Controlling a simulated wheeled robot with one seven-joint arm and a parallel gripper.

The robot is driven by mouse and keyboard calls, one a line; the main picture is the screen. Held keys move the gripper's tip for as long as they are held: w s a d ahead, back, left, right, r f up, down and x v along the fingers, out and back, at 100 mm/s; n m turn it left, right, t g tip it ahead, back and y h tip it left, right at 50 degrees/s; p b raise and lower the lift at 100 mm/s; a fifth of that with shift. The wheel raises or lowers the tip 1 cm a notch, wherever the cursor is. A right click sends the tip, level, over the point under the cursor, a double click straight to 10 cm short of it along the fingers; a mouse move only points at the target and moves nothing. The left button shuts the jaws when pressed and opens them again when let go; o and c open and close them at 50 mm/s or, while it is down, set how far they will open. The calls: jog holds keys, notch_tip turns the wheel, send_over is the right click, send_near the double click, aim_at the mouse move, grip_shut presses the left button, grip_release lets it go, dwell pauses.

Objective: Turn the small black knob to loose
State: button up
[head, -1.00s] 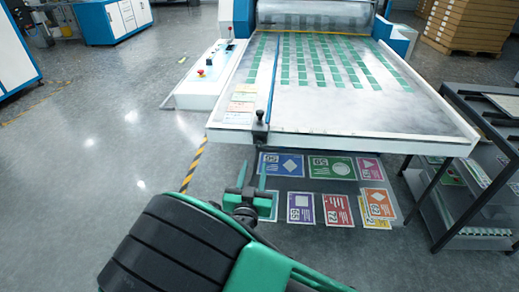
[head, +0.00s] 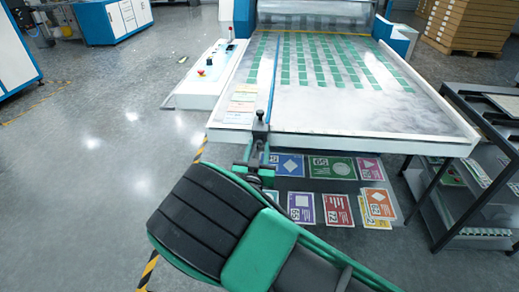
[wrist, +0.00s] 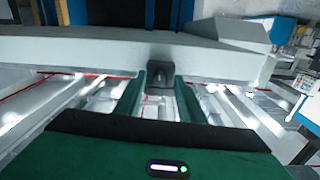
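The small black knob (head: 261,117) stands at the front edge of the laminator's feed table (head: 350,110), at the lower end of the blue guide strip (head: 272,80). My gripper (head: 257,146) is just below and in front of the knob in the head view, partly hidden by my arm. In the wrist view, the green fingers of my gripper (wrist: 159,88) are apart, with the dark knob (wrist: 160,74) beyond them and between their tips. I cannot tell whether the fingers touch it.
A control panel (head: 203,80) with a red button stands left of the table. Paper labels (head: 242,100) lie near the knob. Printed cards (head: 335,168) show beneath the table's front. A dark rack (head: 480,130) stands at right. The floor at left is clear.

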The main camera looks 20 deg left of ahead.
grip_shut()
jog(key=shift+n, duration=0.3)
jog(key=n, duration=0.9)
jog(key=shift+n, duration=0.4)
jog(key=n, duration=0.6)
jog(key=shift+f+n, duration=0.1)
jog(key=shift+n, duration=0.2)
jog(key=n, duration=0.6)
jog(key=shift+f+y, duration=0.1)
jog(key=shift+y, duration=0.2)
jog(key=shift+s, duration=0.1)
